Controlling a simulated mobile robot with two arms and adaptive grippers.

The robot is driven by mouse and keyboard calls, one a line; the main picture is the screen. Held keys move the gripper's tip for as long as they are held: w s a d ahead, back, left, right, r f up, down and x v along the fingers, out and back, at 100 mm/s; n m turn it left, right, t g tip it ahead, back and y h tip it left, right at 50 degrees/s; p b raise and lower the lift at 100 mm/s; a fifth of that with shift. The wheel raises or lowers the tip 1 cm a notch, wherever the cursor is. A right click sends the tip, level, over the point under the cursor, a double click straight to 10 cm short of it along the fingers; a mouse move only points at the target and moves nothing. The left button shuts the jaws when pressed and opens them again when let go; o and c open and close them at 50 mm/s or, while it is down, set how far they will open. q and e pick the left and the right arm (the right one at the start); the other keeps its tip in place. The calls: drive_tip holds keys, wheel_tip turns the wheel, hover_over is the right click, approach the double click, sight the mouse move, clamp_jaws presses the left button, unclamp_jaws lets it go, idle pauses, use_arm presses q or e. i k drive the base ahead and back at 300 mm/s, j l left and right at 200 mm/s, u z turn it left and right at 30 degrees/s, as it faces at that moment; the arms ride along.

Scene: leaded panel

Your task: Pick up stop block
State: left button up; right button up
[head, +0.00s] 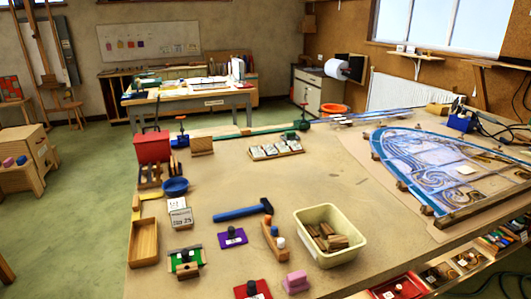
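Neither of my grippers is in the head view. Several small brown wooden blocks (327,236) lie jumbled in a cream tub (312,250) at the front middle of the workbench. Another wooden block (202,145) stands near the bench's back left, by the red box. I cannot tell which of these is the stop block; none carries a readable label.
The workbench (330,170) has free room in its middle. A blue-handled hammer (238,212), a purple plate (224,241), a pink block (296,281) and an empty wooden tray (143,246) lie toward the front. The leaded panel (425,170) fills the right side.

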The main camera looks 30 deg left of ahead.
sight(189, 270)
drive_tip(key=u, duration=1.55)
